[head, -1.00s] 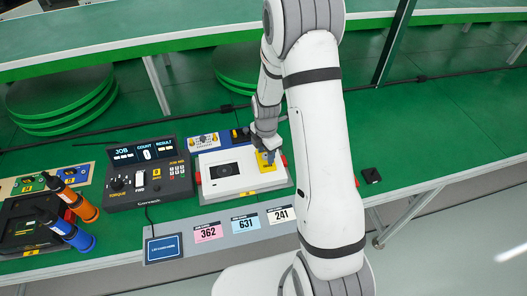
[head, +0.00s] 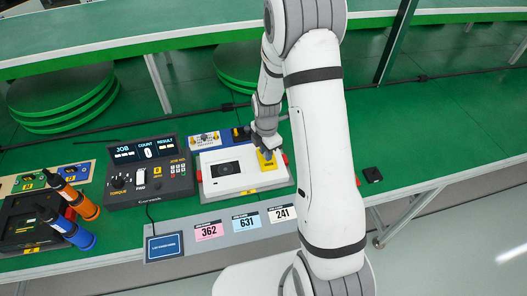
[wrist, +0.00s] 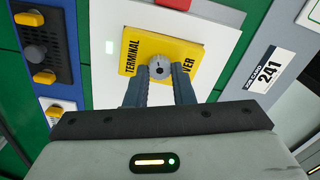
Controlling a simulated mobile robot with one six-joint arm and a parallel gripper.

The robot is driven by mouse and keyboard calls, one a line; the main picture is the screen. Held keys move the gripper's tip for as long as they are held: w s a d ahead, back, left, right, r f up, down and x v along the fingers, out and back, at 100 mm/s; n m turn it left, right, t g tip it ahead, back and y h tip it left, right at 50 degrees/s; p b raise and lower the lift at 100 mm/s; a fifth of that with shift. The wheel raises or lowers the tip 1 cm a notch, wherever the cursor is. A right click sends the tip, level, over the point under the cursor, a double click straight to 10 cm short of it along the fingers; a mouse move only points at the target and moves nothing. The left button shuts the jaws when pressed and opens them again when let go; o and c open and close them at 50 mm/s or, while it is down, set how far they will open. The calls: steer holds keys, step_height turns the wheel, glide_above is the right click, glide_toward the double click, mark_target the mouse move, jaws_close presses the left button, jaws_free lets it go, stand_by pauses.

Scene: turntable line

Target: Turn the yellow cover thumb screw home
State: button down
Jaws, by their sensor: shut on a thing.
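The yellow terminal cover (wrist: 187,42) lies on the white unit (wrist: 106,55) and also shows in the head view (head: 265,161). A round grey thumb screw (wrist: 157,66) stands at the middle of the cover. My gripper (wrist: 159,72) is over the cover, its two dark fingers shut on the screw from both sides. In the head view my gripper (head: 267,150) comes down on the unit's right part, and the screw is hidden there. How deep the screw sits cannot be told.
A controller box (head: 150,187) stands left of the unit. Blue and orange screwdrivers (head: 73,193) lie farther left. A grey strip (head: 187,243) with number cards runs along the front. Green bench to the right is mostly clear, with a small black block (head: 372,174).

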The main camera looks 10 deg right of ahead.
steer(key=m+b, duration=0.1)
steer(key=m, duration=0.1)
steer(key=m+b, duration=0.1)
steer(key=m, duration=0.1)
steer(key=shift+w+d+f+b, duration=0.1)
steer(key=shift+w+d+b, duration=0.1)
steer(key=shift+b, duration=0.2)
steer(key=m+b, duration=0.2)
steer(key=m, duration=0.3)
steer(key=shift+m, duration=0.4)
steer(key=m+b, duration=0.2)
steer(key=m, duration=0.3)
steer(key=shift+s, duration=0.1)
steer(key=m+b, duration=0.2)
steer(key=m, duration=0.4)
steer(key=m+b, duration=0.1)
steer(key=m, duration=0.8)
steer(key=shift+m+b, duration=0.35)
steer(key=shift+m, duration=0.05)
steer(key=m, duration=0.5)
steer(key=shift+b, duration=0.35)
steer(key=m, duration=0.5)
steer(key=shift+r+m, duration=0.2)
steer(key=shift+m, duration=0.1)
